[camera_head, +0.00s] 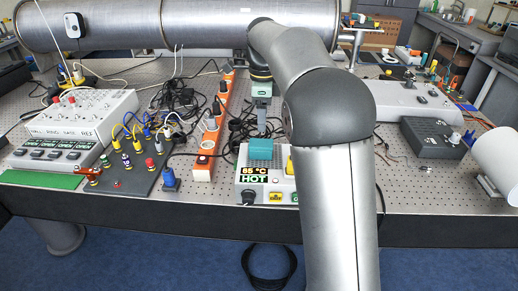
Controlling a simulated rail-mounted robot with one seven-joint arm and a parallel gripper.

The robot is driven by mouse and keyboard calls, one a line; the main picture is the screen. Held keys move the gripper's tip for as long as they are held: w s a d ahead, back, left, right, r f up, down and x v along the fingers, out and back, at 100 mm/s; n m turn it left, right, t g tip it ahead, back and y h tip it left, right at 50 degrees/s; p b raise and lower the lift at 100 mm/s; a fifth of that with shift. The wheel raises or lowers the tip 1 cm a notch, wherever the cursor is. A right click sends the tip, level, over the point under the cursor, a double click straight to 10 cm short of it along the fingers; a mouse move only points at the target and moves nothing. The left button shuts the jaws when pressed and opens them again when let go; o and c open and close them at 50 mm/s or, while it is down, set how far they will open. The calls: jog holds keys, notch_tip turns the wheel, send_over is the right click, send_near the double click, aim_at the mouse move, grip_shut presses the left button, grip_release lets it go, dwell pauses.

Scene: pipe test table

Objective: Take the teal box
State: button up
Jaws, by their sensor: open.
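The teal box (261,149) sits at the back of the white device with the "65 °C HOT" display, near the table's front edge. Its front face is in plain view. My gripper (261,127) hangs from my arm pointing down, above and slightly behind the box as seen here. It is open and holds nothing that I can see. The exact gap between its fingertips and the box is hard to tell from this view.
The white HOT device (247,182) stands beside my arm, which hides its right part. An orange power strip (212,140) with black plugs runs to its left. Black cables lie around the gripper. A large metal pipe (200,23) crosses the back.

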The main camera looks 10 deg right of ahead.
aim_at(261, 143)
notch_tip(261, 143, down, 6)
jog(key=shift+r, duration=0.15)
jog(key=shift+w+f+p, duration=0.25)
jog(key=shift+f+p, duration=0.2)
jog(key=shift+f, duration=0.95)
jog(key=shift+w+f+p, duration=0.2)
jog(key=shift+f+p, duration=0.25)
jog(key=shift+f, duration=0.95)
jog(key=c, duration=1.1)
